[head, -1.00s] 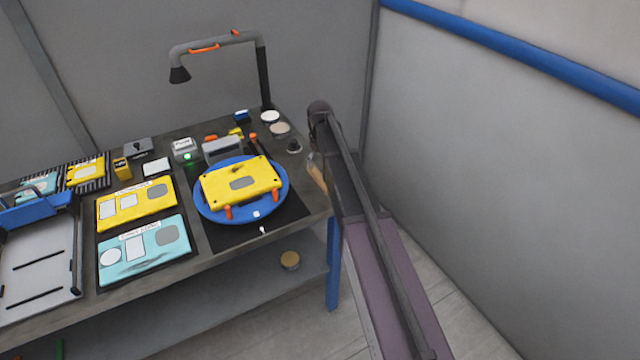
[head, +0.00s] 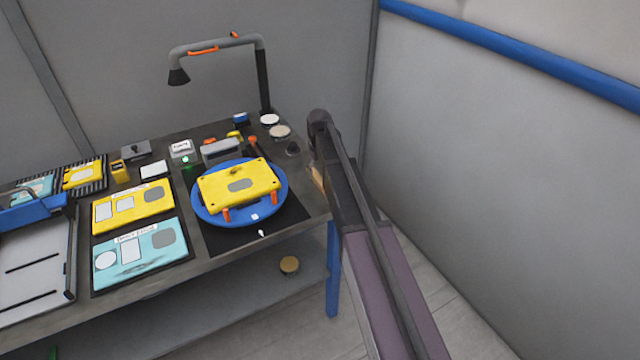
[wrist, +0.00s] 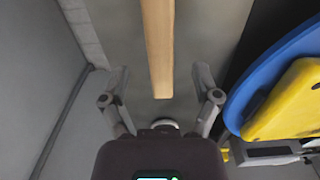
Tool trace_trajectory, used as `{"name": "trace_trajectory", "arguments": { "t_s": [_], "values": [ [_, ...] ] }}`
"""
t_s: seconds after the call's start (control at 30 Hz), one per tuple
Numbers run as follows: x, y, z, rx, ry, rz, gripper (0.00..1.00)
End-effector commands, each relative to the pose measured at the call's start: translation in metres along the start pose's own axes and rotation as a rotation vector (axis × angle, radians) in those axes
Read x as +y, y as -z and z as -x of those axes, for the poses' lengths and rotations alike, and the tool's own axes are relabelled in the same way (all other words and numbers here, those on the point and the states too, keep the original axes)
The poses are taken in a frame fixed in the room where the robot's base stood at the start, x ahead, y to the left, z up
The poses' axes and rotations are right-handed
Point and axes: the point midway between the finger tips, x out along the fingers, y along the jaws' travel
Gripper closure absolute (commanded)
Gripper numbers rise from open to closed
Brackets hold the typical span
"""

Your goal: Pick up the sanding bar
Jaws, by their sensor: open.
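A long pale wooden bar (wrist: 157,45), which looks like the sanding bar, lies on the grey bench top in the wrist view, running up from the middle to the top edge. Its far end is out of frame. In the head view only a small strip of the wooden bar (head: 316,178) shows at the bench's right end, beside my arm. My gripper (wrist: 160,80) is open, one finger to each side of the bar's near end, with clear gaps. I cannot tell how high it is above the bench. In the head view my arm hides the gripper.
A blue turntable (head: 213,212) with a yellow plate (head: 262,178) stands left of the bar; both show close on the right in the wrist view. Grey walls stand behind and right. Round pale discs (head: 280,131) lie at the bench's back right.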

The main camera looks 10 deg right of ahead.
Motion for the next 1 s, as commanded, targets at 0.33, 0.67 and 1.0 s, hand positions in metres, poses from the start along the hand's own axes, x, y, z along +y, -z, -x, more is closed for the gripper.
{"name": "trace_trajectory", "arguments": {
  "t_s": [0.33,0.67,1.0],
  "values": [
    [-0.001,0.001,-0.03,0.0,0.0,0.0,0.2],
    [-0.001,0.001,-0.043,0.0,0.0,0.0,0.2],
    [0.0,0.001,-0.042,0.0,0.0,0.0,0.2]
  ]
}}
